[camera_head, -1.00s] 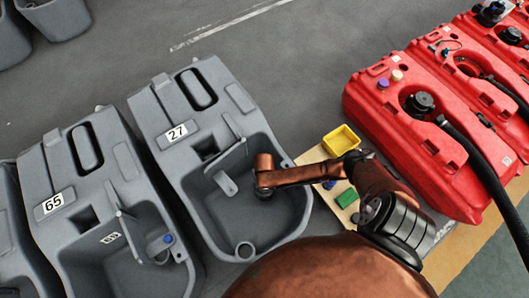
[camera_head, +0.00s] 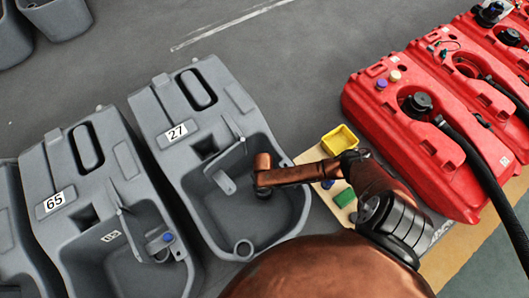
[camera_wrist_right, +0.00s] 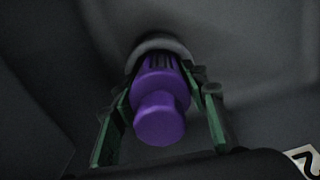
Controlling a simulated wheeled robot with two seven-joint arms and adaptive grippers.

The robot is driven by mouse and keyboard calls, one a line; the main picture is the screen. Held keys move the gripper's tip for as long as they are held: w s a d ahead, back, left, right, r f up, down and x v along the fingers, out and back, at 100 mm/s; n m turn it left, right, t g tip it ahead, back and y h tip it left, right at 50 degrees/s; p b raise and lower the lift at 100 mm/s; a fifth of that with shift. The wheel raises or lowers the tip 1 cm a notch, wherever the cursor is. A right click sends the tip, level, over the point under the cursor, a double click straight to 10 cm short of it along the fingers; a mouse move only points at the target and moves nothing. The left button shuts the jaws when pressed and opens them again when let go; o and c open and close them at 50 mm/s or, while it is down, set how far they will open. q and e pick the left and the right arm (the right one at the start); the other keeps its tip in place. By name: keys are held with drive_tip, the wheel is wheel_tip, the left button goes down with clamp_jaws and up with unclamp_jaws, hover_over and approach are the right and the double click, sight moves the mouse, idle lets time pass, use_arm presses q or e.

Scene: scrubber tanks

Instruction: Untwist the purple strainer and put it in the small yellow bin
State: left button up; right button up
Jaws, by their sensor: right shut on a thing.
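The purple strainer (camera_wrist_right: 161,117) shows in the right wrist view, with its dark-slotted end toward a round grey fitting (camera_wrist_right: 160,44) inside the tank. My right gripper (camera_wrist_right: 162,92) has its green fingers on both sides of the strainer and is shut on it. In the head view my right gripper (camera_head: 263,192) points down into the grey tank marked 27 (camera_head: 207,232), and the strainer is hidden there. The small yellow bin (camera_head: 333,148) stands on a board right of the tank, beyond my right forearm. My left gripper is not in view.
Green and blue items (camera_head: 345,197) lie on the board (camera_head: 309,156) beside my right arm. Red tanks (camera_head: 440,150) with black hoses stand at the right. Another grey tank, marked 65 (camera_head: 100,205), stands at the left. Tank 27's walls surround my right gripper.

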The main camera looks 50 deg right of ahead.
drive_tip(key=shift+d+n, duration=0.1)
drive_tip(key=shift+n, duration=0.4)
drive_tip(key=shift+r+n+p, duration=0.1)
drive_tip(key=shift+n+p, duration=0.35)
drive_tip(key=shift+n, duration=1.05)
drive_tip(key=shift+n+p, duration=0.3)
drive_tip(key=shift+n, duration=1.2)
